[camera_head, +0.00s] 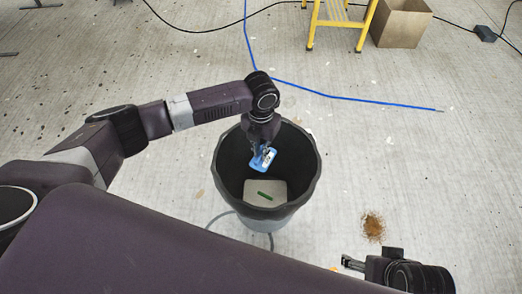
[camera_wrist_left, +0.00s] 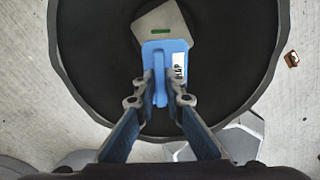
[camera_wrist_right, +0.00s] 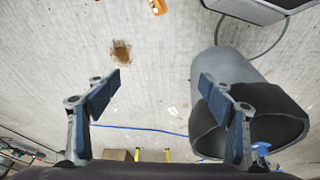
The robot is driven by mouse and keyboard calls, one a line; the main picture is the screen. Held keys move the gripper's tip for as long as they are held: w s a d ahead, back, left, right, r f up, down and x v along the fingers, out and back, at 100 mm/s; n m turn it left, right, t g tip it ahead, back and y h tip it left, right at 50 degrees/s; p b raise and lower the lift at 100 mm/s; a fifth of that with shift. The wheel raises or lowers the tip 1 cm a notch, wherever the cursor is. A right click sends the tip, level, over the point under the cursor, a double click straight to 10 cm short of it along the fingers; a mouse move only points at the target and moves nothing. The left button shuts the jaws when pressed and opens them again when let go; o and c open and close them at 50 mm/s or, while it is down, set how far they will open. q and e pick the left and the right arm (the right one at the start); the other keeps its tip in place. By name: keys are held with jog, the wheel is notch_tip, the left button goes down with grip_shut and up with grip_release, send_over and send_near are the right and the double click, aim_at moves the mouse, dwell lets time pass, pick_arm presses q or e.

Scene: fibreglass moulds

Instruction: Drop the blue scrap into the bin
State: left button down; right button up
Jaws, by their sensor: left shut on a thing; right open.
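The blue scrap (camera_head: 263,158) is a small flat blue piece with a white label, held over the open mouth of the bin. It also shows in the left wrist view (camera_wrist_left: 158,52), between the fingertips. My left gripper (camera_head: 262,148) is shut on it. The bin (camera_head: 228,163) is a dark, round, open container standing on the floor. A pale piece with a green strip (camera_head: 265,192) lies at its bottom. In the right wrist view the bin (camera_wrist_right: 232,66) shows at the right. My right gripper (camera_wrist_right: 158,92) is open and empty, away from the bin.
A blue cable (camera_head: 350,98) and a black cable run across the concrete floor behind the bin. A yellow stand (camera_head: 337,22) and a cardboard box (camera_head: 402,24) are at the back. A brown stain (camera_head: 373,227) marks the floor at right. Floor around the bin is mostly clear.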

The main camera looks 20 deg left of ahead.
pick_arm(q)
jog(key=shift+f, duration=0.3)
jog(key=shift+f+b, duration=0.75)
jog(key=shift+b, duration=0.25)
jog(key=shift+f, duration=0.1)
pick_arm(e)
jog(key=shift+w+a+r+t, duration=0.2)
jog(key=shift+w+t, duration=0.3)
jog(key=shift+w, duration=0.4)
jog(key=shift+w+a+r+t, duration=0.1)
jog(key=shift+w+a+t, duration=0.3)
jog(key=shift+w, duration=0.5)
jog(key=shift+d, duration=0.1)
pick_arm(q)
jog(key=c, duration=1.9)
grip_release()
jog(key=shift+c, duration=0.2)
notch_tip(320, 180, up, 12)
